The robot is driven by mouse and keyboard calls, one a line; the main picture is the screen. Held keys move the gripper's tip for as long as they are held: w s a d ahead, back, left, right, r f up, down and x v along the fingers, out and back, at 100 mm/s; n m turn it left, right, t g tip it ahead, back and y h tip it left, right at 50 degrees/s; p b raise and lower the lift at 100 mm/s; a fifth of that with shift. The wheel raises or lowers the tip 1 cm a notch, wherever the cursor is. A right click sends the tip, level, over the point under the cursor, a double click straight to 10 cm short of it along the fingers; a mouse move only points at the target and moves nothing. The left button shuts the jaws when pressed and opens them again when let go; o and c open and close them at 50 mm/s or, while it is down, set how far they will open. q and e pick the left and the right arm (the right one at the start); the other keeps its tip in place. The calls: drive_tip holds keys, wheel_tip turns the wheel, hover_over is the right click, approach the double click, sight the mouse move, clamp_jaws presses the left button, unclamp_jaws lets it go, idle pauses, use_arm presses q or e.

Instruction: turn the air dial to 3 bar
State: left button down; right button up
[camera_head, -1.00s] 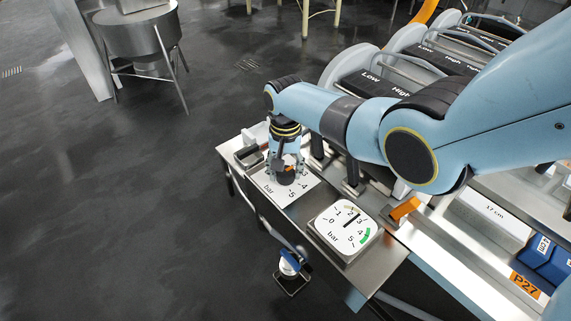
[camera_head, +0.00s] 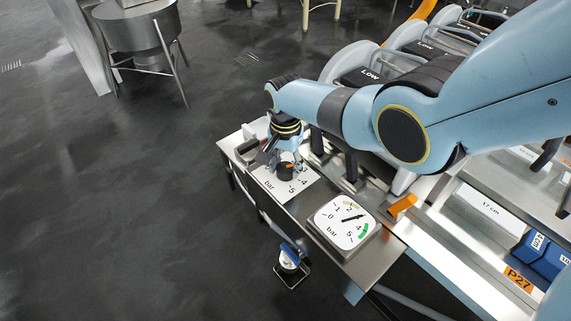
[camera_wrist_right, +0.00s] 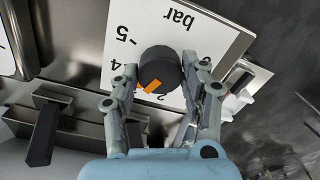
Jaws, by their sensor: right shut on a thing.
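The air dial is a black knob (camera_wrist_right: 160,68) with an orange mark, on a white scale plate (camera_wrist_right: 120,45) lettered "bar"; the knob also shows in the head view (camera_head: 284,172). My right gripper (camera_wrist_right: 168,90) is shut on the knob, with a finger on each side of it in the wrist view. The orange mark points between the figures 4 and 2 there; no 3 is legible. The round-cornered white gauge (camera_head: 335,235) stands beside the plate. Its black needle points between 2 and 4, about where 3 lies, short of the green band. My left gripper is not in view.
An orange-handled part (camera_head: 402,206) stands right of the gauge. Several large grey pieces with "LOW" lettering (camera_head: 370,76) stand behind my arm. The floor at the left is open.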

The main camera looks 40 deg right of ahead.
sight(286, 167)
drive_tip(key=o, duration=1.2)
drive_tip(key=shift+r, duration=0.15)
wheel_tip(286, 167, up, 12)
drive_tip(key=shift+f, duration=0.1)
